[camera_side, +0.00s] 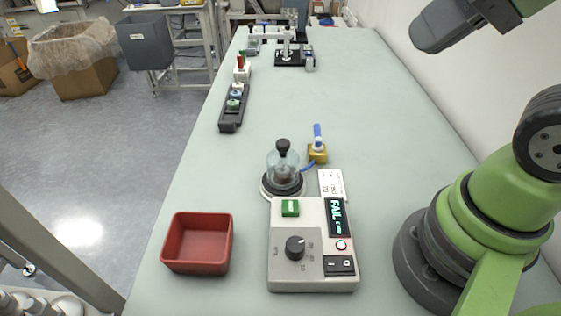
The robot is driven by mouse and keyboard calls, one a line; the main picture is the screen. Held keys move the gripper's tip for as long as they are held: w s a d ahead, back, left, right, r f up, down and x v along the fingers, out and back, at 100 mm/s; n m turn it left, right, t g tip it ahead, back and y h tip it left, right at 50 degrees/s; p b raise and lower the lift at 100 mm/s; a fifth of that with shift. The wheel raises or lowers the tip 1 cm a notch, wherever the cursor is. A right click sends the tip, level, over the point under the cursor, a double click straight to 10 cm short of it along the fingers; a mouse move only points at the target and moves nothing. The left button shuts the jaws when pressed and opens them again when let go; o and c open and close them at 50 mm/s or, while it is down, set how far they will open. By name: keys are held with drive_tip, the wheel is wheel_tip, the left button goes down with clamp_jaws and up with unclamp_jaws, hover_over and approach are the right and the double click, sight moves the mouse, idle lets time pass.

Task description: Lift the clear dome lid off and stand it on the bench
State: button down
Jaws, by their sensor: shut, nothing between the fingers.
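The clear dome lid (274,161) has a black knob (283,146) on top. It sits upright on a round base (268,192) with a dark ring, just behind the test box. A dark reddish part shows dimly through the dome; its details are too small to tell. My arm stands at the right, and a dark grey part of it hangs high at the top right, well away from the dome. I see no fingertips of my gripper, and nothing touches the dome.
The test box (285,272) shows "FAIL". A brass valve (317,154) with a blue lever stands right of the dome, a blue tube between them. An empty red bin (198,267) is front left. A dark rack (229,124) stands farther back. The bench (370,110) behind is largely clear.

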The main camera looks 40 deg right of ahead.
drive_tip(key=shift+c, duration=1.3)
unclamp_jaws()
drive_tip(key=n+g+h, duration=0.2)
drive_tip(key=n+g, duration=0.5)
drive_tip(key=n, duration=2.7)
hover_over(283, 142)
drive_tip(key=f, duration=1.4)
drive_tip(key=shift+s+a, duration=0.1)
drive_tip(key=shift+s, duration=0.25)
wheel_tip(283, 142, down, 4)
drive_tip(key=shift+f, duration=0.15)
drive_tip(key=shift+w+f, duration=0.2)
drive_tip(key=shift+f, duration=1.25)
drive_tip(key=shift+w+f, duration=0.15)
drive_tip(key=shift+f, duration=1.3)
